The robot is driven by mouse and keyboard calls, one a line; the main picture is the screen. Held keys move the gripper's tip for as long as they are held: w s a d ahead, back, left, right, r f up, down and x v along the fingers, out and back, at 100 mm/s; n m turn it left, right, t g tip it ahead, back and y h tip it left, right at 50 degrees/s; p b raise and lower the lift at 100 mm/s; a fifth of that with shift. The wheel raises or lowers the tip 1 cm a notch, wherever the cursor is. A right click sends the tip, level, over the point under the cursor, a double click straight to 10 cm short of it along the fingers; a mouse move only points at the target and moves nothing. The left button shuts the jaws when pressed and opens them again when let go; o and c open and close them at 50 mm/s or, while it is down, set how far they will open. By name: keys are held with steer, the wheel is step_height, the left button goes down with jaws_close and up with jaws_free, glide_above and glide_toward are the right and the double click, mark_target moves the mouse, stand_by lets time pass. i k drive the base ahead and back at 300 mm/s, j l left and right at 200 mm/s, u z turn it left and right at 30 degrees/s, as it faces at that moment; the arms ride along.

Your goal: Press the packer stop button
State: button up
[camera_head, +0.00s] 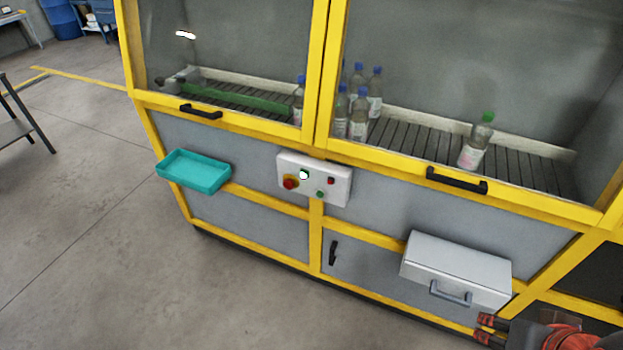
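A white control box (342,192) is mounted on the yellow-framed machine front, below the windows. It carries a large red mushroom button on a yellow base (290,183) at the left, a small red button (331,181) at the right, a green button (320,195) at the lower right and a white round spot (303,175) near the middle, with a bit of green above it. No labels are readable, so I cannot tell which is the packer stop. My gripper (482,328) is at the bottom right, its two fingertips apart and empty, well away from the box.
A teal tray (194,172) juts out left of the box. A grey-white case-like box with a handle (457,268) juts out at the right, between my gripper and the control box. Bottles stand behind the windows. The floor in front is clear.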

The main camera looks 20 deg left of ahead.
mark_target(289, 184)
steer(key=u, duration=1.4)
steer(key=i+j+u, duration=0.15)
steer(key=i, duration=0.3)
steer(key=i+j+u, duration=0.2)
steer(key=i, duration=0.3)
steer(key=l, duration=0.1)
